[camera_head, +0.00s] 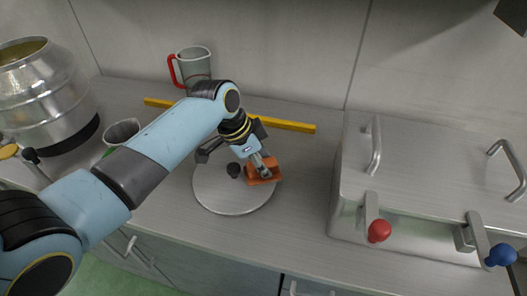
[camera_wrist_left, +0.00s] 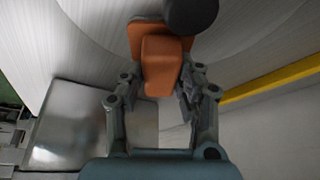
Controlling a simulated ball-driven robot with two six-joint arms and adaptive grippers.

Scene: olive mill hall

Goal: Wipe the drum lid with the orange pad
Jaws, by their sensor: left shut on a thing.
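The drum lid (camera_head: 222,196) is a round, light grey metal disc lying on the worktop, with a black knob (camera_head: 233,170) near its middle. The orange pad (camera_head: 251,178) is at the right part of the lid, just right of the knob, and appears to rest flat on it. My left gripper (camera_head: 264,171) reaches over from the left and is shut on the pad's raised grip. In the left wrist view the orange pad (camera_wrist_left: 160,48) sits between the fingers, with the black knob (camera_wrist_left: 190,12) close beside it. The forearm hides part of the lid's far edge. My right gripper is not in view.
A yellow bar (camera_head: 290,125) lies behind the lid, with a jug with a red handle (camera_head: 194,64) behind it. A small grey cup (camera_head: 121,131) and a large metal churn (camera_head: 45,90) stand left. A metal box (camera_head: 430,170) with red and blue knobs stands right. Clear worktop lies between lid and box.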

